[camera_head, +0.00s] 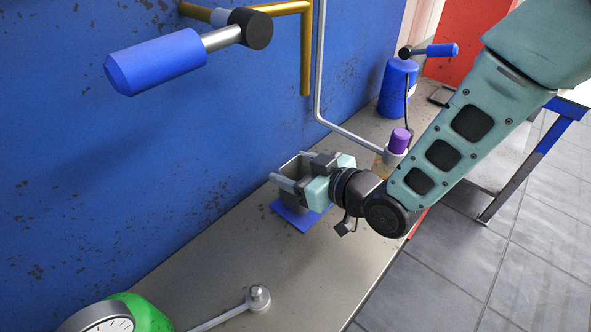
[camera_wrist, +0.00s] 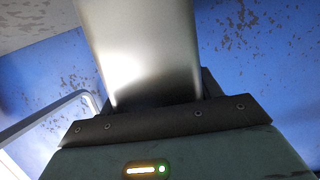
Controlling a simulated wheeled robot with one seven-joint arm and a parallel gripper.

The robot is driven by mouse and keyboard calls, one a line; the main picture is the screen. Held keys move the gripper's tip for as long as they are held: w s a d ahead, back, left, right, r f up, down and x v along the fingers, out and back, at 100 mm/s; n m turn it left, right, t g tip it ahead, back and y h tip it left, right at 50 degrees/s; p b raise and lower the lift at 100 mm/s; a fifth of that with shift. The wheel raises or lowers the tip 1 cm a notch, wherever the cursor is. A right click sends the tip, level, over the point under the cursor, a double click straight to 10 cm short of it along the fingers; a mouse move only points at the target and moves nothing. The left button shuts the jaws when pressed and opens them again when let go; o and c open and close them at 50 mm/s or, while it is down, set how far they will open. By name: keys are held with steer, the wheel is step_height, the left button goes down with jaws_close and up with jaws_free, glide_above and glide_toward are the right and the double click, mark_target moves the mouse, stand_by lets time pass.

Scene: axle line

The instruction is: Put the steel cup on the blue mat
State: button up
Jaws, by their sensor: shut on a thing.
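The steel cup (camera_head: 296,164) is between the fingers of my gripper (camera_head: 289,174), which is shut on it. In the wrist view the cup (camera_wrist: 140,48) fills the upper middle as a shiny grey wall rising from the gripper. The blue mat (camera_head: 288,214) lies on the grey bench, close to the blue wall. The gripper and cup are over the mat in the head view and hide part of it. The cup's base is hidden, so I cannot tell whether it touches the mat.
A purple-topped container (camera_head: 399,141) stands behind my gripper, partly hidden by my arm. A blue canister (camera_head: 397,88) is farther back. A grey pipe (camera_head: 352,132) runs down near the wall. A green gauge (camera_head: 140,312) and a metal lever (camera_head: 258,296) are in front. Bare bench lies between lever and mat.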

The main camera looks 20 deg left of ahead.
steer(key=shift+f, duration=0.7)
steer(key=shift+f, duration=0.15)
steer(key=o, duration=1)
steer(key=shift+r, duration=0.3)
steer(key=shift+b+v, duration=1.95)
steer(key=shift+v, duration=4)
